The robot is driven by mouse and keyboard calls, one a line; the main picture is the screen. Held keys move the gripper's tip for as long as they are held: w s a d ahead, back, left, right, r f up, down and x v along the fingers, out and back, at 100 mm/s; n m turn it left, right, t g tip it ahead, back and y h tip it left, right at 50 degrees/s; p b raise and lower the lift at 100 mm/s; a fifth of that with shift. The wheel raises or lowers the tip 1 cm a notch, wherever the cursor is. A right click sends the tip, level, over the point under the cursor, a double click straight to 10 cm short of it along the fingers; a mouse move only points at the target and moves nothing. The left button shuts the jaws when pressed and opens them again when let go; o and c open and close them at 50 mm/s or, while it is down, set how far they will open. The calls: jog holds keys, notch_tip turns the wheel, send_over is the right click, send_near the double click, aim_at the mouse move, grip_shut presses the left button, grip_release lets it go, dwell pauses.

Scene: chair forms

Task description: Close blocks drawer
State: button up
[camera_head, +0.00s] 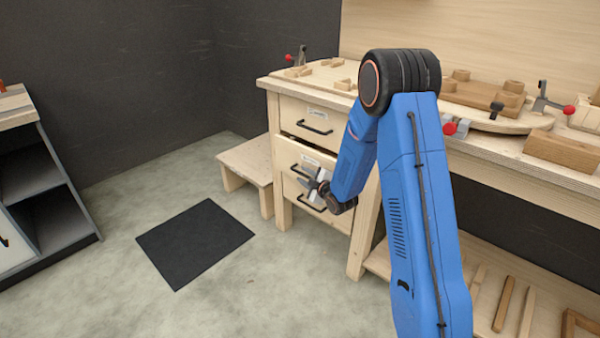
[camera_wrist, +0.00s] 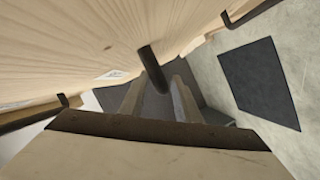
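A pale wooden bench holds a stack of three drawers with black bar handles: the top drawer (camera_head: 290,117), the middle drawer (camera_head: 284,156) and the bottom drawer (camera_head: 292,190). The middle drawer stands slightly out, with a dark gap above its front. Small white labels are on the fronts, too small to read, so I cannot tell which is the blocks drawer. My gripper (camera_head: 313,183) is at the middle drawer's front, by its handle. In the wrist view its fingers (camera_wrist: 158,100) are apart, with a dark handle bar (camera_wrist: 152,68) reaching between them. Contact is unclear.
A low wooden step (camera_head: 245,160) stands left of the drawers. A black mat (camera_head: 195,243) lies on the open floor. A grey shelf unit (camera_head: 40,185) is at far left. Clamps and wooden parts lie on the bench top (camera_head: 480,140).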

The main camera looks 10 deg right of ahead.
jog(key=shift+w, duration=0.2)
grip_shut()
jog(key=shift+w+d, duration=0.65)
jog(key=shift+d, duration=0.2)
jog(key=shift+w+d, duration=0.6)
jog(key=shift+d, duration=0.2)
grip_release()
jog(key=shift+d, duration=0.15)
jog(key=v, duration=1.7)
jog(key=shift+s, duration=0.2)
